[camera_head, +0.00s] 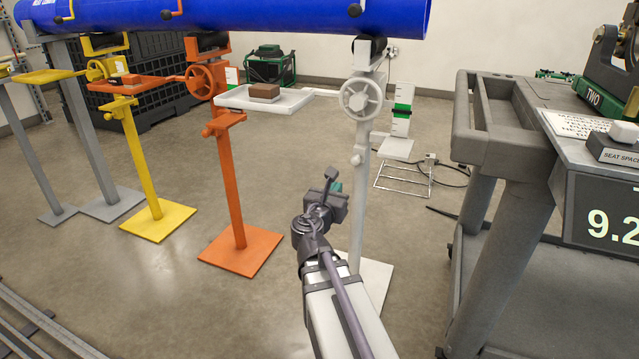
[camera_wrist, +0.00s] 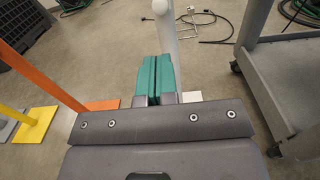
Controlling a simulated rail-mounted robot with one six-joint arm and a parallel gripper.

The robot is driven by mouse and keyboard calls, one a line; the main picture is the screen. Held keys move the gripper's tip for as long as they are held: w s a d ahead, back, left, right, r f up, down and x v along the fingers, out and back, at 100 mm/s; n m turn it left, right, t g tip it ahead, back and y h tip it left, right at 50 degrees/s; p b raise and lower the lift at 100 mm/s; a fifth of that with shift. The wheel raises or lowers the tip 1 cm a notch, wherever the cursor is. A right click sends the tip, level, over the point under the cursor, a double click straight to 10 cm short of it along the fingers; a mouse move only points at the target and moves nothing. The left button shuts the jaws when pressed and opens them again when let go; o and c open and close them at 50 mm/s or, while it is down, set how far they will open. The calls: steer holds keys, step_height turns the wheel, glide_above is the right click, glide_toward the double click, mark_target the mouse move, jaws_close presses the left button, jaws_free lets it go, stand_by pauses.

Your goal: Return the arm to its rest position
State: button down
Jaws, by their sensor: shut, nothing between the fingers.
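My gripper (camera_head: 334,184) is held out over the open floor in the middle of the head view, in front of the white pipe stand (camera_head: 362,170). In the wrist view its two green fingers (camera_wrist: 158,78) lie side by side, shut with nothing between them. My arm reaches up from the bottom edge of the head view. The white stand's post shows just beyond the fingertips in the wrist view. I cannot tell the exact gap between them.
A blue pipe (camera_head: 240,15) lies across the stands at the top. Orange (camera_head: 236,170) and yellow (camera_head: 135,150) stands are to the left. A grey cart (camera_head: 470,145) is close on the right. Bare floor lies around my arm.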

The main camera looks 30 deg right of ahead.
steer(key=s+a+f+m+g+y+p, duration=0.1)
steer(key=s+a+f+m+g+y, duration=0.2)
steer(key=m, duration=0.7)
steer(key=s+a+f+m+g+y+p, duration=0.25)
steer(key=f+m+g, duration=0.3)
steer(key=m, duration=0.45)
steer(key=s+a+m+g+y+p, duration=0.1)
steer(key=s+a+m+y+p, duration=0.3)
steer(key=a, duration=0.6)
steer(key=a+m+g+y+p, duration=0.15)
steer(key=a+y, duration=0.35)
steer(key=a, duration=0.5)
step_height(320, 180, up, 39)
steer(key=a+t+p, duration=0.1)
steer(key=a+p, duration=0.1)
steer(key=p, duration=3.6)
steer(key=shift+a+n, duration=0.35)
